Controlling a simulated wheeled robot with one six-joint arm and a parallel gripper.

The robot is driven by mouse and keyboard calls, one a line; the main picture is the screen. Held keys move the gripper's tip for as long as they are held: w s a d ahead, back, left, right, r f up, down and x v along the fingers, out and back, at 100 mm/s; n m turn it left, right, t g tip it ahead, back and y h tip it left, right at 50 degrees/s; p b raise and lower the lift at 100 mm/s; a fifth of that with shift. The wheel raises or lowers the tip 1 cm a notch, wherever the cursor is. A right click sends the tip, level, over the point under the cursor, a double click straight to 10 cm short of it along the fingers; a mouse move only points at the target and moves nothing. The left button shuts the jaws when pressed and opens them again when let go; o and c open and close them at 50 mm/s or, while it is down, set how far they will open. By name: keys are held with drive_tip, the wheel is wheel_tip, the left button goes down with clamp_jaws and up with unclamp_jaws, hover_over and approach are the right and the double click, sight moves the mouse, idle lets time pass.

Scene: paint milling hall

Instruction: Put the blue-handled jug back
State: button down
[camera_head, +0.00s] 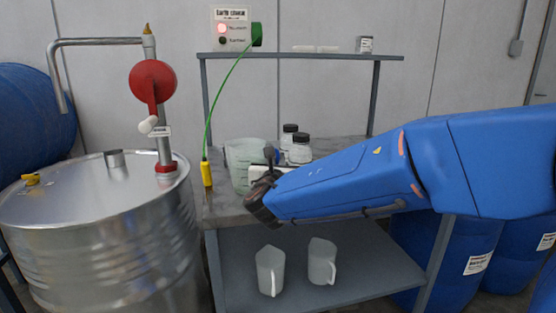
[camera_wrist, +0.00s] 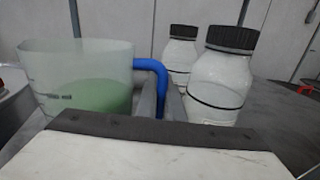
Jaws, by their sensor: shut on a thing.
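The blue-handled jug is translucent with green liquid inside. In the head view the jug (camera_head: 240,160) is upright at the workbench, left of my gripper. In the wrist view the jug (camera_wrist: 85,85) fills the left side, its blue handle (camera_wrist: 152,66) facing my gripper. My gripper (camera_wrist: 168,98) is shut on this handle; its fingers lie at the handle's upright part. In the head view my gripper (camera_head: 270,157) is small and dark, partly hidden by my wrist. The jug's base is hidden in the wrist view; I cannot tell whether it touches the bench.
Two white jars with black lids (camera_head: 300,150) stand close right of the jug. A yellow clamp (camera_head: 206,172) on a green cable is at the bench's left edge. Two plain jugs (camera_head: 321,262) are on the lower shelf (camera_head: 370,270). A steel drum (camera_head: 100,220) with a red pump stands left.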

idle(0.3)
drive_tip(key=c, duration=2.2)
unclamp_jaws()
drive_tip(key=shift+r, duration=0.1)
drive_tip(key=s, duration=1.2)
drive_tip(key=shift+a, duration=0.15)
